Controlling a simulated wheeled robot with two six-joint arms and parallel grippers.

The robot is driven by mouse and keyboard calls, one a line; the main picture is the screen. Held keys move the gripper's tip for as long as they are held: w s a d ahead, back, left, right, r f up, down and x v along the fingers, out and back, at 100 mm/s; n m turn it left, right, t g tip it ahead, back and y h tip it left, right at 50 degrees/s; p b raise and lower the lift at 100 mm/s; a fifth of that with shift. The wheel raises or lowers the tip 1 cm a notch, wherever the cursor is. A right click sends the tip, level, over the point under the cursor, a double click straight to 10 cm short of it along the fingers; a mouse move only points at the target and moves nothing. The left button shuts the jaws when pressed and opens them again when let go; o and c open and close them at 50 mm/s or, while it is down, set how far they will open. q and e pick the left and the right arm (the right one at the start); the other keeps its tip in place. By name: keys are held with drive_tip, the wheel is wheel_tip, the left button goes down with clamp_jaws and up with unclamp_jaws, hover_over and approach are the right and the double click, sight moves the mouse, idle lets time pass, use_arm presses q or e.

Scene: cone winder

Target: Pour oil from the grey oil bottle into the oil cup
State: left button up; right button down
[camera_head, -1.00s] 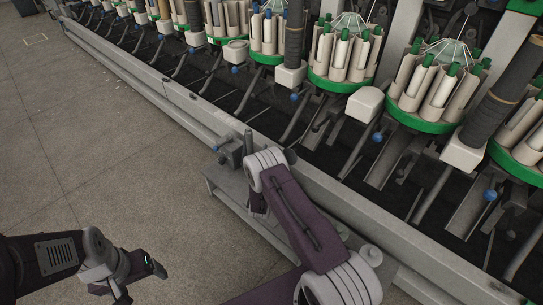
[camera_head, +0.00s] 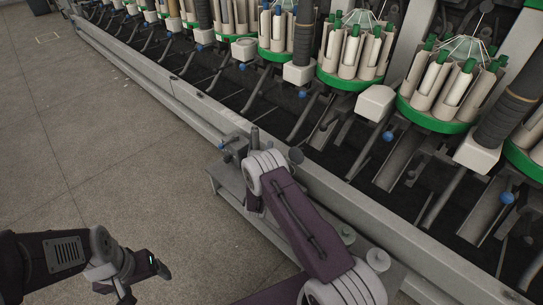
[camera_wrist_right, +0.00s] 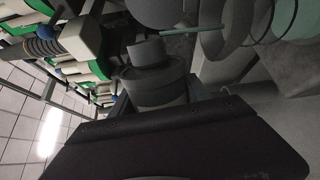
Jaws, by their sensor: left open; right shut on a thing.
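In the right wrist view a stepped grey cylinder with a narrower neck, which looks like the grey oil bottle (camera_wrist_right: 152,78), sits just beyond the dark gripper body. My right gripper (camera_wrist_right: 155,98) is shut on it; its fingertips are hard to make out. I cannot pick out the oil cup with certainty. My left gripper (camera_head: 147,280) is open and empty at the lower left, above the floor and away from the bench.
The low grey bench (camera_head: 228,180) stands against the machine's long rail (camera_head: 350,205). A small fixture with a blue knob (camera_head: 234,149) is at its far end. A round grey lidded thing (camera_head: 377,260) is at the near end. Green bobbin carousels (camera_head: 440,110) line the machine. Floor at left is clear.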

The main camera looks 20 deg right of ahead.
drive_tip(key=shift+r+m, duration=0.4)
drive_tip(key=shift+m, duration=0.4)
idle(1.4)
drive_tip(key=shift+r+n+p, duration=0.35)
drive_tip(key=shift+n+p, duration=0.2)
drive_tip(key=shift+n, duration=0.15)
drive_tip(key=shift+r+n, duration=0.25)
drive_tip(key=shift+n, duration=0.65)
drive_tip(key=shift+n+p, duration=0.35)
drive_tip(key=shift+n, duration=0.55)
drive_tip(key=r+n+p, duration=0.1)
drive_tip(key=n, duration=0.2)
drive_tip(key=w+a+r+n+p, duration=0.1)
drive_tip(key=r+n, duration=0.1)
drive_tip(key=n, duration=0.1)
drive_tip(key=a+r+n+p, duration=0.1)
drive_tip(key=n, duration=0.2)
drive_tip(key=shift+w+r, duration=0.2)
drive_tip(key=shift+r, duration=0.05)
drive_tip(key=n, duration=0.2)
drive_tip(key=n+p, duration=0.1)
drive_tip(key=shift+w+a+r, duration=0.15)
drive_tip(key=shift+a+r, duration=0.15)
drive_tip(key=shift+r, duration=0.05)
drive_tip(key=shift+f, duration=0.1)
